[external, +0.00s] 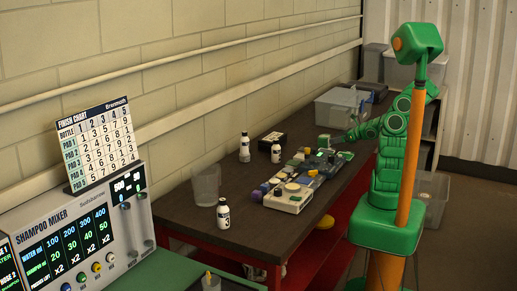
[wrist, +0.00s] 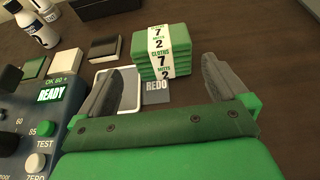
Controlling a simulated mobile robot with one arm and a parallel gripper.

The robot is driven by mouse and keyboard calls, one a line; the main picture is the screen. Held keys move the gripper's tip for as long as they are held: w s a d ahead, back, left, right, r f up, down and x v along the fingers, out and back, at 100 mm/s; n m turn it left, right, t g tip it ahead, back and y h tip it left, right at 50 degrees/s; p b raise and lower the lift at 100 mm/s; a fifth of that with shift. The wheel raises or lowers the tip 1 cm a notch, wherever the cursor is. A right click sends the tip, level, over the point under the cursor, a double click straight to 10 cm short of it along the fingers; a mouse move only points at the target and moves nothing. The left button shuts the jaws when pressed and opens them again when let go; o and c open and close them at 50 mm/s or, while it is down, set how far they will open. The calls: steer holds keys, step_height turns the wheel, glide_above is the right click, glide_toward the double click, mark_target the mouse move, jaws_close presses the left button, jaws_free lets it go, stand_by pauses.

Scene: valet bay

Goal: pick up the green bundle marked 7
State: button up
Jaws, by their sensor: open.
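A green bundle (wrist: 150,72) with a white paper band stands on the dark table in the wrist view. The band reads 7 and 2, with the words cloths and mitts, on its top and front. My gripper (wrist: 163,64) is open, with one dark finger to the left of the bundle and one to the right. The bundle is ahead of the gripper, and no finger visibly touches it. In the external view my gripper is small at the end of the green arm over the table, and its fingers are hard to make out.
A grey card marked REDO (wrist: 157,87) and a white-rimmed tray (wrist: 103,76) lie by the bundle. A dark-topped block (wrist: 105,46) and a blue READY device (wrist: 40,110) are to the left. Bottles (external: 223,214), a clear cup (external: 206,184) and a clear bin (external: 338,108) stand on the table (external: 262,215).

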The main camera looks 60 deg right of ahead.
mark_target(325, 140)
steer(key=shift+x, duration=3.95)
steer(key=shift+d, duration=0.15)
steer(key=c, duration=0.8)
steer(key=shift+r, duration=0.1)
steer(key=shift+c, duration=0.2)
